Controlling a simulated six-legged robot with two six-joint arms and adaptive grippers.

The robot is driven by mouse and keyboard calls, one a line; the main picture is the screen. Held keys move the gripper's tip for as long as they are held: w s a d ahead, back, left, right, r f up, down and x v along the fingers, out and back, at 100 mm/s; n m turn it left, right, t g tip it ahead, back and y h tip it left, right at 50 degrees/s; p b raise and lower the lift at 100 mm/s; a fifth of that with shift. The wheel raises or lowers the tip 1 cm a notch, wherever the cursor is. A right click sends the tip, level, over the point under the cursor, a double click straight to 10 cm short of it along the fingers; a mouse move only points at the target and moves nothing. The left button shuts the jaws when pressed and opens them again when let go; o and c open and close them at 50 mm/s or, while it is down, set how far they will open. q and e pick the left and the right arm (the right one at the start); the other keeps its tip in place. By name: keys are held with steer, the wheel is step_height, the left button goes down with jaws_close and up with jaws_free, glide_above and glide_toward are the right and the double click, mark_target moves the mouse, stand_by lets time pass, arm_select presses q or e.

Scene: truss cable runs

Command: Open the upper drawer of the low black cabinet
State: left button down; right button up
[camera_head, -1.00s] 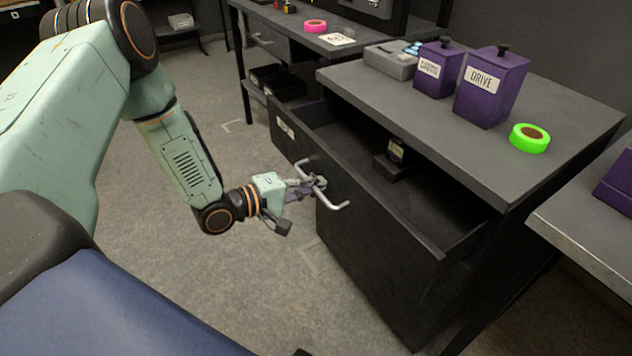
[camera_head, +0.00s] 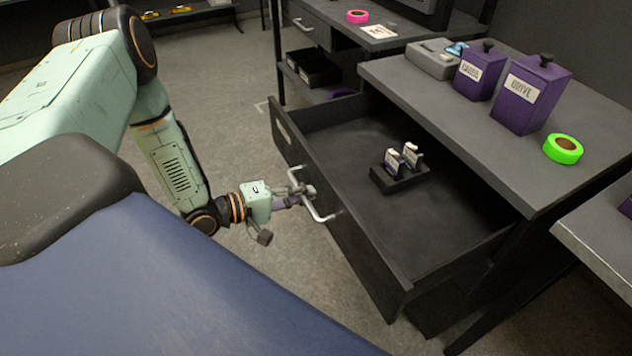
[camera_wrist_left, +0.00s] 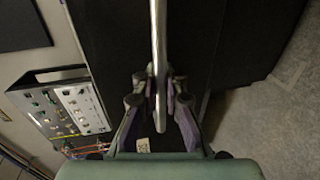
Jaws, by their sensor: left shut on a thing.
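The low black cabinet (camera_head: 455,108) stands right of centre in the head view. Its upper drawer (camera_head: 350,240) is pulled well out, and its inside shows. A grey bar handle (camera_head: 325,214) is on the drawer front. My left gripper (camera_head: 303,192) is shut on this handle. In the left wrist view the handle (camera_wrist_left: 158,45) runs upright between the two fingers (camera_wrist_left: 158,100). Inside the drawer a small black holder (camera_head: 400,178) carries small labelled items. My right gripper is not in view.
Two purple boxes (camera_head: 530,95), a grey case (camera_head: 436,58) and a green tape roll (camera_head: 563,149) are on the cabinet top. Another desk (camera_head: 330,35) stands behind, and a grey table edge (camera_head: 595,235) is at right. Bare floor lies left of the drawer.

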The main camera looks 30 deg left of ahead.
arm_select(q)
steer(key=shift+s+a+r+p, duration=0.2)
steer(key=shift+s+a+p, duration=0.1)
steer(key=shift+s+a, duration=0.3)
steer(key=c, duration=1.7)
jaws_free()
steer(key=shift+s, duration=0.1)
steer(key=shift+f, duration=0.1)
steer(key=v, duration=0.7)
steer(key=shift+s, duration=0.15)
